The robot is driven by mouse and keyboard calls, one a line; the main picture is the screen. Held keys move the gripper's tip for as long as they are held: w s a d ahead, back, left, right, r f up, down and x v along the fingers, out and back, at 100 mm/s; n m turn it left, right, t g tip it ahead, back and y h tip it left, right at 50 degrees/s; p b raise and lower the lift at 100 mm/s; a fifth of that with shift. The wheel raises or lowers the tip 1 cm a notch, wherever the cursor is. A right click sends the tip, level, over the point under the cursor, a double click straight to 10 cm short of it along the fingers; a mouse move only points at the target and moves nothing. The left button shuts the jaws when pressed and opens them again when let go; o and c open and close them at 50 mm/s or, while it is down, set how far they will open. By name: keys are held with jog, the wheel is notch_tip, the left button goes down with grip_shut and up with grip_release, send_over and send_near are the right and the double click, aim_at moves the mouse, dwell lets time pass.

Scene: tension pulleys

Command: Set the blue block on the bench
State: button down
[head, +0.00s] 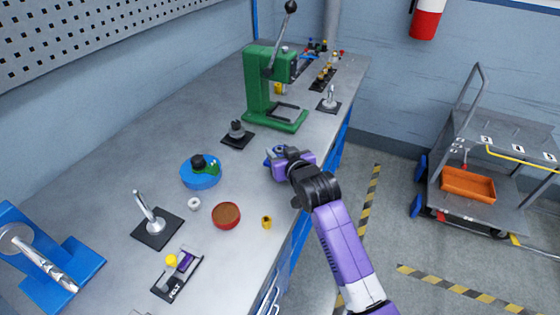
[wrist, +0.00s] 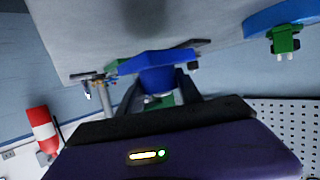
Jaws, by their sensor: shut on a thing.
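The blue block (wrist: 155,76) is between the two fingers of my gripper (wrist: 158,92) in the wrist view, its wider blue part showing beyond the fingertips. In the head view my gripper (head: 272,155) is over the front part of the grey bench (head: 115,150), right of the blue round dish and in front of the green press. Only a small bit of the blue block (head: 267,161) shows there; the gripper hides most of it. I cannot tell whether the block touches the bench top.
A green press (head: 260,95) stands behind my gripper. A cart (head: 490,150) stands right. Bare bench surrounds the gripper.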

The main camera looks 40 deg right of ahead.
jog(key=shift+f, duration=1.75)
jog(key=shift+f, duration=0.2)
jog(key=c, duration=0.8)
grip_release()
jog(key=shift+r, duration=0.1)
jog(key=b+v, duration=0.1)
jog(key=v, duration=1.1)
